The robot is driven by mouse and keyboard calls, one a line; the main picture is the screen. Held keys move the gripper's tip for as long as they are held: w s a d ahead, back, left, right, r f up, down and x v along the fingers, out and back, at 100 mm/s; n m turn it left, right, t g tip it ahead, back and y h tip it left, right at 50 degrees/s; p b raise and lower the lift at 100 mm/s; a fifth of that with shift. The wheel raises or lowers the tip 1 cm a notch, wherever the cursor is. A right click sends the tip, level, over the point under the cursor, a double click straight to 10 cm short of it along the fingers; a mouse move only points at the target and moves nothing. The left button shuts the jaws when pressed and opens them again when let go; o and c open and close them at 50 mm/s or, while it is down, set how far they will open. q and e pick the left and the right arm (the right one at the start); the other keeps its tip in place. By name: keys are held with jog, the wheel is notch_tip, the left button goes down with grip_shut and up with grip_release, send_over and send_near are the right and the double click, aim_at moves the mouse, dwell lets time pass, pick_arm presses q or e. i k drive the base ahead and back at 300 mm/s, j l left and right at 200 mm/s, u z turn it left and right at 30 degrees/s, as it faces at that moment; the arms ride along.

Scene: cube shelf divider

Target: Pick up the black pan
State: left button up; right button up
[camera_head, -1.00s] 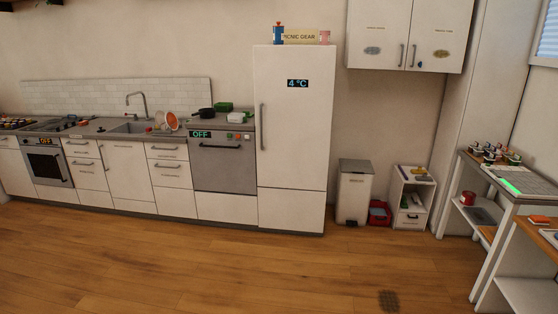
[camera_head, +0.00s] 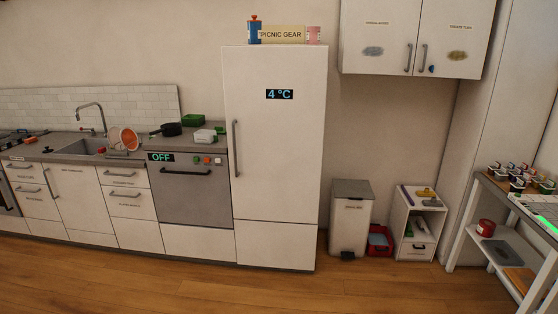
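A small black pan (camera_head: 172,129) sits on the grey counter above the dishwasher, left of the fridge. Its handle points left, towards the dish rack. The pan is still well away from me across the floor. Neither of my grippers is in the head view.
A green box (camera_head: 193,120) and a white container (camera_head: 205,135) stand beside the pan. An orange bowl and plates (camera_head: 126,138) stand near the sink (camera_head: 84,147). The white fridge (camera_head: 277,150) is at the centre. The wooden floor (camera_head: 200,293) in front is clear.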

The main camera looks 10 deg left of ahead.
aim_at(173, 129)
jog(key=i+j+z, duration=0.3)
jog(key=i+j, duration=2.65)
jog(key=i+l, duration=0.05)
